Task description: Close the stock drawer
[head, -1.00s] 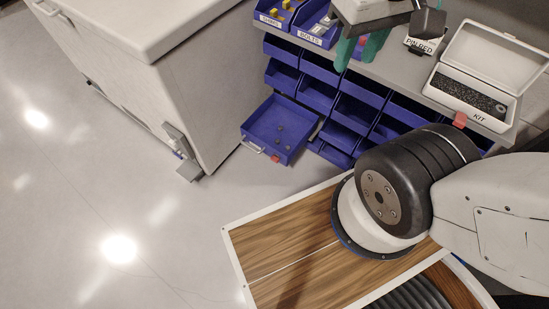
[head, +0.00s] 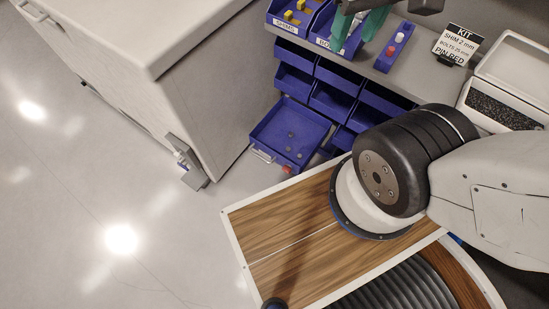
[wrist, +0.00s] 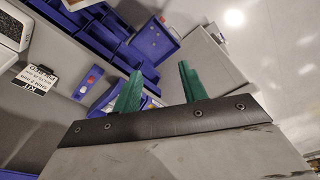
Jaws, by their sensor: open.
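The stock drawer (head: 268,138) is a blue tray pulled out from the lower left of the blue bin rack, with small dark pieces inside. Its front has a pale handle (head: 262,156) and a red tag (head: 287,169). In the wrist view the open drawer (wrist: 152,45) lies beyond the fingertips, apart from them. My gripper (head: 358,24) has green fingers and is above the shelf top near the bolts bin, up and right of the drawer. In the wrist view my gripper (wrist: 158,78) has its fingers spread, with nothing between them.
A blue rack (head: 328,100) holds several other bins. On the shelf (head: 425,60) stand the shims bin (head: 293,17), a small blue pin holder (head: 395,48), a kit sign (head: 458,45) and an open kit box (head: 505,100). A large pale cabinet (head: 190,85) stands left of the drawer. The floor in front is clear.

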